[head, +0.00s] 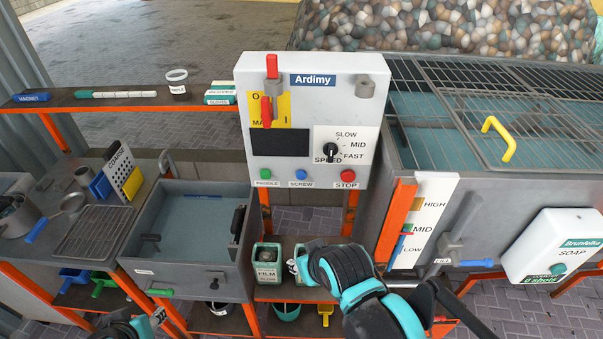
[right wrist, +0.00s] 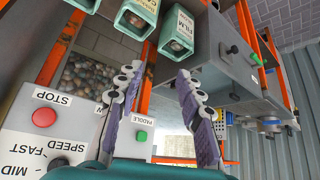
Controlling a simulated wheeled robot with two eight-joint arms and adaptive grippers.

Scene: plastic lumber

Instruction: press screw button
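The blue SCREW button (head: 300,175) is on the front of the white Ardimy control box (head: 225,0) in the head view, between the green PADDLE button (head: 265,174) and the red STOP button (head: 348,176). My right gripper (head: 300,262) is below the box in the head view, its fingers mostly hidden by my wrist. In the right wrist view my right gripper (right wrist: 160,105) has its fingers spread with nothing between them; the green PADDLE button (right wrist: 142,136) shows between them, and the SCREW button is hidden behind a finger. My left gripper (head: 150,322) is partly visible at the bottom edge.
A black SPEED knob (head: 331,152) and red switches (head: 267,108) are also on the box. FILM containers (head: 267,262) stand on the shelf below. A grey basin (head: 190,225) is left; a mesh-covered tank (head: 470,110) and SOAP dispenser (head: 560,245) are right.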

